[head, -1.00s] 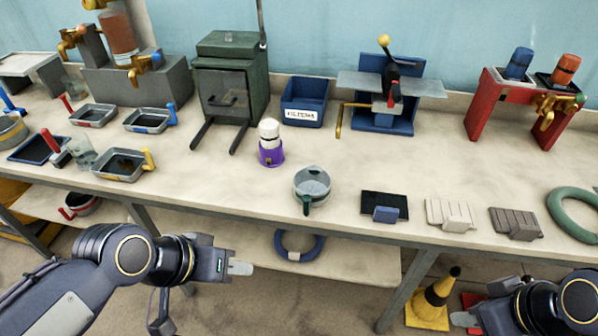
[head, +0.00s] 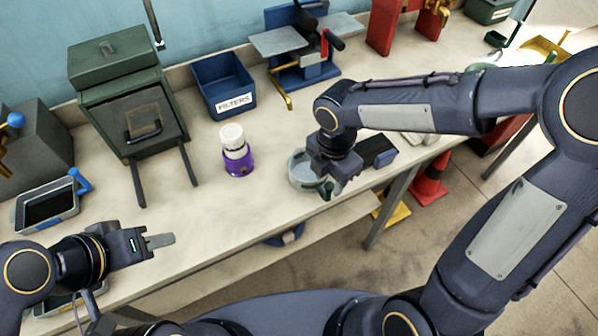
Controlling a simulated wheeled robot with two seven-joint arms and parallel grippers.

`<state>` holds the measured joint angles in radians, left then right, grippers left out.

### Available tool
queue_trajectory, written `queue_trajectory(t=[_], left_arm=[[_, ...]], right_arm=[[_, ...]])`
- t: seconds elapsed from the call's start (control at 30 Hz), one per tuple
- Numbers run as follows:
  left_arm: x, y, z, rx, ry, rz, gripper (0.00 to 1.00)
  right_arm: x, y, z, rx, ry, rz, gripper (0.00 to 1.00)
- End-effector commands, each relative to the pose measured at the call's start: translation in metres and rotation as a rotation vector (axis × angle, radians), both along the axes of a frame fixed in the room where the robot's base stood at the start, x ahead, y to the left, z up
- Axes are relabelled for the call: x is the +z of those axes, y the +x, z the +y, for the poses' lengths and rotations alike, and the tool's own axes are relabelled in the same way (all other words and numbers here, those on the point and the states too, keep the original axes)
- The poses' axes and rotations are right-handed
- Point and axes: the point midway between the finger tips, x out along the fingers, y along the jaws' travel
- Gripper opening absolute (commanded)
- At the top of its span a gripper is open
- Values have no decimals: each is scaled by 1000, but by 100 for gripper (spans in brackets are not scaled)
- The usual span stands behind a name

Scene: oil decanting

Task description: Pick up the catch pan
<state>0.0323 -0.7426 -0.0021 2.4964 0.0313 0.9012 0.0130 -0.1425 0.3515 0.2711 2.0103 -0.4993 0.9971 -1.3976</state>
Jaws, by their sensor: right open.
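A round grey pan (head: 300,172) with a green handle stands on the bench near its front edge, and I take it for the catch pan. My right gripper (head: 327,187) is open and points down at the pan's right side, over the handle. It hides much of the handle, and I cannot tell whether the fingers touch it. My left gripper (head: 160,240) is over the bench's front left, apart from the pan. Its fingers show edge-on, so its opening is unclear.
A purple-based white bottle (head: 236,152) stands left of the pan. Behind are a blue FILTERS bin (head: 223,88) and a green cabinet (head: 125,90) with legs reaching forward. A blue-handled tray (head: 47,207) lies at left. A dark block (head: 377,151) sits just right of the pan.

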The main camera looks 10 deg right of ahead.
Motion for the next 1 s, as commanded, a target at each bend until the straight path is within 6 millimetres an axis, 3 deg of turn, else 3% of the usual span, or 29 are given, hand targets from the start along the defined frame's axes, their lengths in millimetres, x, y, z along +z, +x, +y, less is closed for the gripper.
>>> queue_trajectory(t=[0.5, 0.83, 1.0], left_arm=[[3, 0, 0, 0, 0, 0, 36], [3, 0, 0, 0, 0, 0, 36], [3, 0, 0, 0, 0, 0, 36]], right_arm=[[-67, 3, -1, -3, -1, 5, 41], [-73, 4, -1, -4, 0, 1, 41], [-73, 4, -1, -4, 1, 1, 18]])
